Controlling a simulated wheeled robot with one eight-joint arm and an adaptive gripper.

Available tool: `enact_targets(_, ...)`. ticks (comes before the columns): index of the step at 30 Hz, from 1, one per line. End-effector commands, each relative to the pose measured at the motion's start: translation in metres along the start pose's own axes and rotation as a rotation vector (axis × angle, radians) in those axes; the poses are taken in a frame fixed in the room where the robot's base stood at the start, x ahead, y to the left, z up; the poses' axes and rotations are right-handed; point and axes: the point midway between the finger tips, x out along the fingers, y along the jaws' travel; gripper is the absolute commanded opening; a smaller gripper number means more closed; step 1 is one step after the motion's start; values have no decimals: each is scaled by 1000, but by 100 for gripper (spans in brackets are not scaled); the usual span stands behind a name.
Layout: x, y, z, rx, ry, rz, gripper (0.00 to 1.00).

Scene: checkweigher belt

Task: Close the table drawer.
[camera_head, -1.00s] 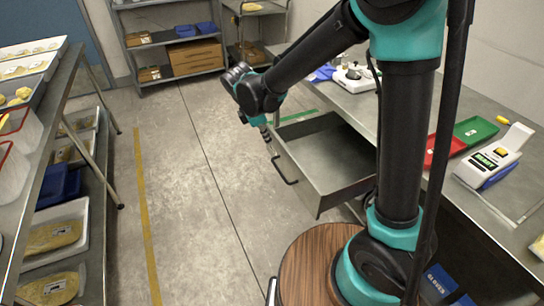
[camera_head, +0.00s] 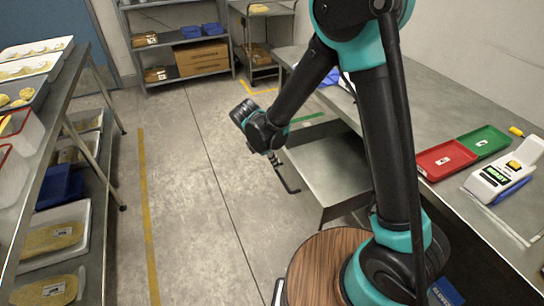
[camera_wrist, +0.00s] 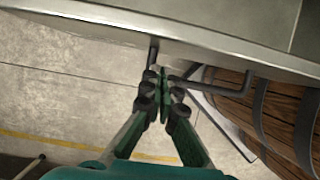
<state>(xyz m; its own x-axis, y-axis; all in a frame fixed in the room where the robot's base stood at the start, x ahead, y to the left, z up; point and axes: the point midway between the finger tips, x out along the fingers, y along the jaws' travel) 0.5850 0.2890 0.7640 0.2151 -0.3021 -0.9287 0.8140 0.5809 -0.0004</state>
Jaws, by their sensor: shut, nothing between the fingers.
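The table drawer (camera_head: 335,167) is a grey metal box, pulled out from under the grey worktable toward the left. Its dark bar handle (camera_head: 288,180) is on the front face, partly hidden by my gripper. My gripper (camera_head: 276,160) is at the drawer's front, by the upper part of the handle. In the wrist view, my gripper (camera_wrist: 160,78) is shut with nothing between the fingers. Its fingertips overlap the dark handle (camera_wrist: 238,72), just below the drawer front (camera_wrist: 200,33). I cannot tell whether they touch the handle.
The worktable (camera_head: 410,205) holds a red tray (camera_head: 440,162), a green tray (camera_head: 485,140) and a white device (camera_head: 500,175). A rack with trays (camera_head: 85,200) stands at left. Shelving (camera_head: 170,42) is at the back. The floor left of the drawer is clear.

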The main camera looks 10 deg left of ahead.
Motion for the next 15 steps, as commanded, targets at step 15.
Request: enact_targets(15,1,-5,3,-8,1,4,0)
